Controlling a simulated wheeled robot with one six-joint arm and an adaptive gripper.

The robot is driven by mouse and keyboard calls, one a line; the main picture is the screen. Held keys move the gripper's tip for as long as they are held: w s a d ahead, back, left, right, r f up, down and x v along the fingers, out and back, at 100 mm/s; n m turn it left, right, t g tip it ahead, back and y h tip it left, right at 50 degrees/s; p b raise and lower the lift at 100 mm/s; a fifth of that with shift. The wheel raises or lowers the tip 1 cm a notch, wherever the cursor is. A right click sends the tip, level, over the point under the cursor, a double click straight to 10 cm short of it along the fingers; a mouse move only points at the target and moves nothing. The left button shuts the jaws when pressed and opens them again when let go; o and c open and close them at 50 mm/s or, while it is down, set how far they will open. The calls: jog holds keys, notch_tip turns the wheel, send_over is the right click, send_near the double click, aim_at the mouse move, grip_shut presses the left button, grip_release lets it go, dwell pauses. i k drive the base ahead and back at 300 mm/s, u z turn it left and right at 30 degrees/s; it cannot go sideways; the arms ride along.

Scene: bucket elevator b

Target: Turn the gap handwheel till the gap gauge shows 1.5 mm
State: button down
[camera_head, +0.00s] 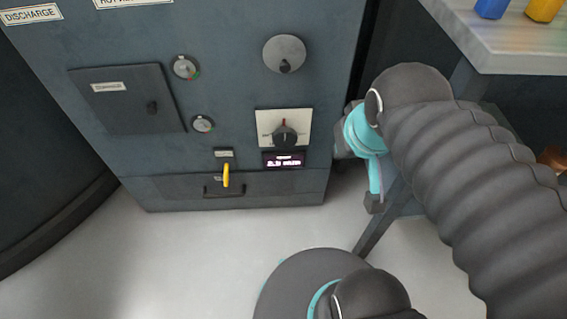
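A round grey handwheel (284,54) with a small dark knob at its lower edge is on the upper right of the blue-grey cabinet front. No label for it can be read. Two small round gauges, an upper one (186,67) and a lower one (202,123), sit left of it; their readings are too small to tell, and I cannot tell which is the gap gauge. My arm comes in from the right. Its end (374,203) is right of the cabinet, apart from the handwheel; its finger state is unclear.
A black rotary knob (285,136) on a pale plate sits above a small lit display (284,160). A yellow lever (226,175) and a hatch (128,99) are also on the cabinet. A table (500,40) stands upper right. The floor in front is clear.

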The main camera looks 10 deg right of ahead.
aim_at(285, 137)
jog(key=k, duration=0.5)
jog(key=z, duration=1.5)
jog(key=k, duration=0.9)
jog(key=u, duration=0.8)
jog(key=i, duration=0.5)
